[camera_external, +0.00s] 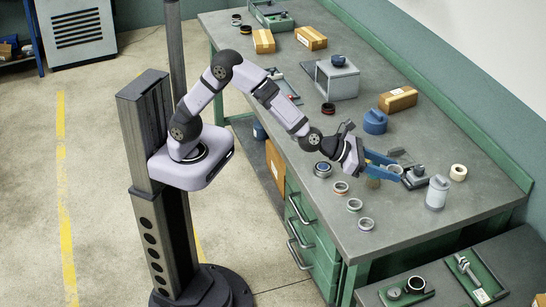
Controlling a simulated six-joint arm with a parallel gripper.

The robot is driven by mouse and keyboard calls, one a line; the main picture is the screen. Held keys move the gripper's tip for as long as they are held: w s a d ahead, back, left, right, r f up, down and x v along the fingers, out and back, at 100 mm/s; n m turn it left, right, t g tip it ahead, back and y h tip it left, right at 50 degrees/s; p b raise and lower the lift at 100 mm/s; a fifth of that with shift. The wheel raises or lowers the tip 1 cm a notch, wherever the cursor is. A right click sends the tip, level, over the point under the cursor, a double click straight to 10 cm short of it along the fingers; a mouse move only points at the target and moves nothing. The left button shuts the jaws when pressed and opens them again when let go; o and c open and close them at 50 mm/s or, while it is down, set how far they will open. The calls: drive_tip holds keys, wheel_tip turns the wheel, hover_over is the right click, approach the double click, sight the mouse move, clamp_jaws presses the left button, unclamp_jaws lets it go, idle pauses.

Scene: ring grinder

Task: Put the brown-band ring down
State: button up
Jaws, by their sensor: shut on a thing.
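My gripper (397,171), with blue fingers, reaches out low over the right part of the green-sided workbench (310,205). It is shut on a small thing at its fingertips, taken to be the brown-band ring. The ring is too small and too covered by the fingers for its band to be made out. I cannot tell whether it touches the bench top. A reddish-banded ring (341,188), a greenish ring (354,205) and a grey-blue ring (366,224) lie in a row on the bench, left of and in front of the gripper.
A small dark device (415,180) stands right by the fingertips. A grey-white canister (437,193), a cream roll (458,172), a blue pot (375,122) and a cardboard box (398,99) stand nearby. A dark round piece (323,170) lies left. Bench room is clear right of the rings.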

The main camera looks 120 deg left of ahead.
wheel_tip(320, 180, up, 4)
drive_tip(key=n+g+y+b, duration=0.5)
drive_tip(key=n+g+y, duration=0.2)
drive_tip(key=n+y, duration=0.15)
hover_over(354, 111)
drive_tip(key=shift+f, duration=1.8)
drive_tip(key=shift+n+h, duration=0.35)
drive_tip(key=shift+h, duration=0.1)
drive_tip(key=shift+a+f+b, duration=0.15)
drive_tip(key=shift+f+b, duration=1.65)
drive_tip(key=shift+f, duration=3.25)
drive_tip(key=shift+f, duration=0.2)
drive_tip(key=o, duration=1.1)
